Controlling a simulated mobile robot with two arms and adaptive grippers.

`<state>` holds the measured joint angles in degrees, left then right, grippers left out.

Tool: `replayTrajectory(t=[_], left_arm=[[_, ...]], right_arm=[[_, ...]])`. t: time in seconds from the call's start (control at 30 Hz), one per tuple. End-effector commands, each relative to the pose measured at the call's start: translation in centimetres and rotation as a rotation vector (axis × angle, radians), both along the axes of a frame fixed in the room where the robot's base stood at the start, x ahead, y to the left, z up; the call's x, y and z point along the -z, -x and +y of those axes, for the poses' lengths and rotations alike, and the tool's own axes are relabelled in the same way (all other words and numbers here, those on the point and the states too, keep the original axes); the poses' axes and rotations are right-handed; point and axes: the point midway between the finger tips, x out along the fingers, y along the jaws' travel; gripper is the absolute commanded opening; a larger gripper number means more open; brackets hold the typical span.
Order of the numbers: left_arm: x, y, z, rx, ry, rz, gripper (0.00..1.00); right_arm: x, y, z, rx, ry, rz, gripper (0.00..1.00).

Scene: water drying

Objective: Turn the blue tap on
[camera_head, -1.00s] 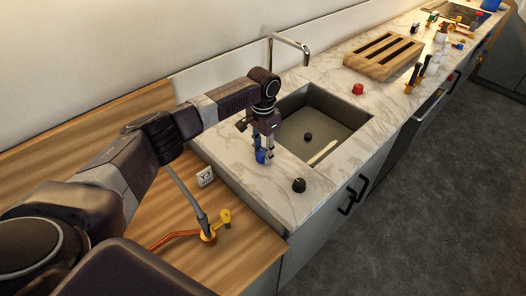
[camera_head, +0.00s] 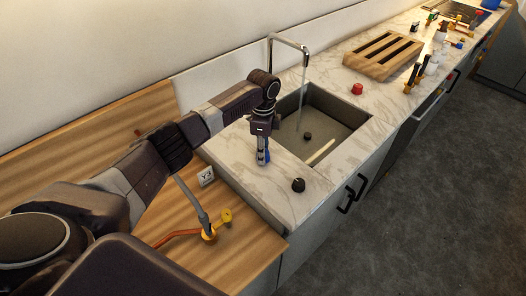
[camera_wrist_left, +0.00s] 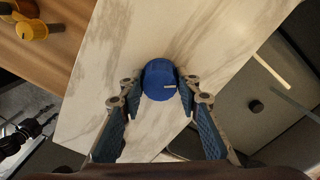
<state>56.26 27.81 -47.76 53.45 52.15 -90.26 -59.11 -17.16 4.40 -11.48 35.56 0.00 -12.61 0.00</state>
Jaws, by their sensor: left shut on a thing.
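The blue tap (camera_wrist_left: 159,80) is a round knob with a pale mark, on the marble counter beside the sink. In the left wrist view it sits between the fingertips of my left gripper (camera_wrist_left: 159,87), which is shut on it. In the head view my left gripper (camera_head: 263,158) points straight down at the counter, and its fingers hide most of the tap. A thin stream of water (camera_head: 301,95) falls from the metal faucet (camera_head: 288,41) into the sink (camera_head: 345,112). My right gripper is not in view.
A black knob (camera_head: 298,185) stands near the counter's front edge and a red knob (camera_head: 357,88) beyond the sink. A slotted wooden rack (camera_head: 384,54) lies farther back. A yellow valve (camera_head: 225,215) with an orange pipe is on the wooden surface at left.

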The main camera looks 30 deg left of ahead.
Motion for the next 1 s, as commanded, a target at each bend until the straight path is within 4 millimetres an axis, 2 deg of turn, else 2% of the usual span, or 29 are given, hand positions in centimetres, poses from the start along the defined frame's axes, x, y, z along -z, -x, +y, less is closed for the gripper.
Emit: replayTrajectory(t=[0.5, 0.73, 1.0], left_arm=[[-0.26, -0.27, 0.02, 0.446, 0.001, -0.008, 0.07], [-0.3, -0.27, 0.01, 0.568, 0.001, -0.009, 0.07], [-0.33, -0.28, 0.0, 0.632, 0.001, -0.009, 0.07]], right_arm=[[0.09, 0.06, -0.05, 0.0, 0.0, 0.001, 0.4], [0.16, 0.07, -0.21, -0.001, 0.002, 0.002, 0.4], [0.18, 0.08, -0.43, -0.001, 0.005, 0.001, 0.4]])
